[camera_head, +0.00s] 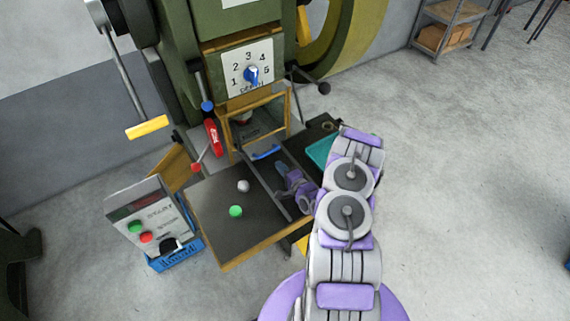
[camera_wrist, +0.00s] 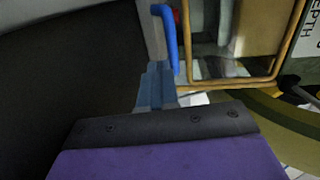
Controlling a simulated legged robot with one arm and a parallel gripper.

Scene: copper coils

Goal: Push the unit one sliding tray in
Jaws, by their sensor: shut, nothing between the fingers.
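The sliding tray (camera_head: 268,182) appears as a grey-railed dark strip running across the black worktable towards the green press. Its blue handle (camera_head: 266,152) is near the press end, in front of the yellow-framed opening. In the wrist view the blue handle (camera_wrist: 168,38) stands just beyond my fingertips. My gripper (camera_head: 283,169) is shut and empty, low over the strip, on the near side of the handle. In the wrist view my closed blue-grey fingers (camera_wrist: 155,86) point at the handle's lower end. I cannot tell whether they touch it. My arm hides part of the strip.
The green press (camera_head: 225,45) has a numbered dial (camera_head: 252,75) above a yellow guard frame (camera_head: 288,108). A control box (camera_head: 150,223) stands left of the worktable (camera_head: 215,205), which carries green and white buttons. The floor at right is clear.

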